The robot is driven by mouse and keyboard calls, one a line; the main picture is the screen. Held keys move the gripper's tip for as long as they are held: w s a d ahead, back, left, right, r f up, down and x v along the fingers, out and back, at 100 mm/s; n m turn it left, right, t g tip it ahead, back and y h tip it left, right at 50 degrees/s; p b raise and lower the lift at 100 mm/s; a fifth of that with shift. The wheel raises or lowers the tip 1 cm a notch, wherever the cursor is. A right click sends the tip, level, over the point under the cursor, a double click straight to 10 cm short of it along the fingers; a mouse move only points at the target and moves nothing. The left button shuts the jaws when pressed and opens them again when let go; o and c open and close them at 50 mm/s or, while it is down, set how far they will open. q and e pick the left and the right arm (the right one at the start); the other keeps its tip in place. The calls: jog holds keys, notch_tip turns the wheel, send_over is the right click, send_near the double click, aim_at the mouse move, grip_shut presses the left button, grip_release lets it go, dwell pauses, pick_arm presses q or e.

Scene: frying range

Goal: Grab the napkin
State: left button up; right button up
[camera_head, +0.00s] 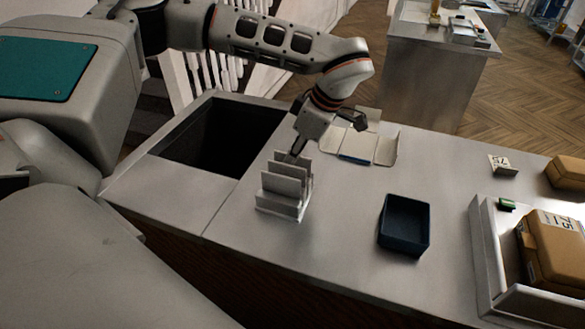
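A pale napkin holder (281,206) with upright flat sheets or panels stands on the metal counter, left of the middle. I cannot tell which upright pieces are napkins (285,186) and which are holder walls. My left gripper (326,141) is just behind and above the holder, pointing down. Its two fingers look spread apart with nothing between them. One fingertip is close to the top of the rear upright piece; I cannot tell if it touches. My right gripper is not in view.
An open, dark sunken bin (171,151) lies left of the holder. An open white carton (384,151) lies behind the gripper. A dark blue tray (404,228) stands to the right. A pale tray (486,262) with a brown box (556,250) is at the far right. Counter between them is clear.

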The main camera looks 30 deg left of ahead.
pick_arm(q)
jog(key=shift+f, duration=0.1)
dwell(0.3)
grip_shut()
